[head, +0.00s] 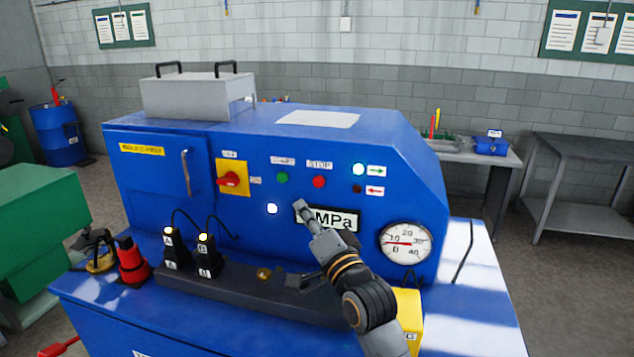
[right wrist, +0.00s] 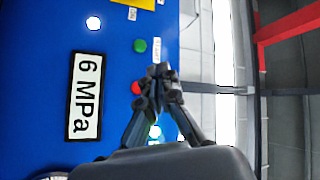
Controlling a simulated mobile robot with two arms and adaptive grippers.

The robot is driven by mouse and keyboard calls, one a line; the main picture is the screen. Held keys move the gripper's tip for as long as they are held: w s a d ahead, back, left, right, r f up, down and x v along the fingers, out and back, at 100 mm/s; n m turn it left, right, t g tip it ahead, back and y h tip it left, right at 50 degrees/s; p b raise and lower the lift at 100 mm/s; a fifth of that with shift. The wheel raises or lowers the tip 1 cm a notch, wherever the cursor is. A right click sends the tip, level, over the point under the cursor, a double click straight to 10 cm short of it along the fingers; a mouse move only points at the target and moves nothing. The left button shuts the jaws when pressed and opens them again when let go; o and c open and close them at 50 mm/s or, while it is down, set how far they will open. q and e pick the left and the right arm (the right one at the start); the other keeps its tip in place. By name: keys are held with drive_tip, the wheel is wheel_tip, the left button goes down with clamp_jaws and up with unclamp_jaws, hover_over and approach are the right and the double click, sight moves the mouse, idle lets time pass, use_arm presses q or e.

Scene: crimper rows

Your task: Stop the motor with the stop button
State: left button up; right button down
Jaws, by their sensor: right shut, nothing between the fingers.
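The red stop button (head: 319,181) sits under a STOP label on the front panel of the blue machine (head: 140,190). The green start button (head: 282,178) is to its left. My right gripper (head: 302,207) is shut and empty, its tips below and slightly left of the red button in the head view, over the edge of the MPa plate. I cannot tell the gap to the panel. My left gripper is not in view.
A red rotary switch (head: 229,180) and a pressure gauge (head: 405,242) flank the buttons. Black plug blocks (head: 206,255) stand on the ledge below. A grey table (head: 575,150) stands at right.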

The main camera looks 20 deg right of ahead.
sight(319, 182)
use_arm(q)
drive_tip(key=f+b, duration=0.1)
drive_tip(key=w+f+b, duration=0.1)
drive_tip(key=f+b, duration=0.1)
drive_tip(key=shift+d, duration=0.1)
use_arm(e)
drive_tip(key=w+d, duration=0.1)
drive_tip(key=w, duration=0.1)
drive_tip(key=w+d, duration=0.2)
drive_tip(key=w, duration=0.1)
drive_tip(key=w+d, duration=0.2)
drive_tip(key=shift+w+f, duration=0.1)
drive_tip(key=shift+w, duration=0.2)
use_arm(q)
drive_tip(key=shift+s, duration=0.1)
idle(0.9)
use_arm(e)
drive_tip(key=shift+w+d, duration=0.2)
drive_tip(key=shift+w, duration=0.15)
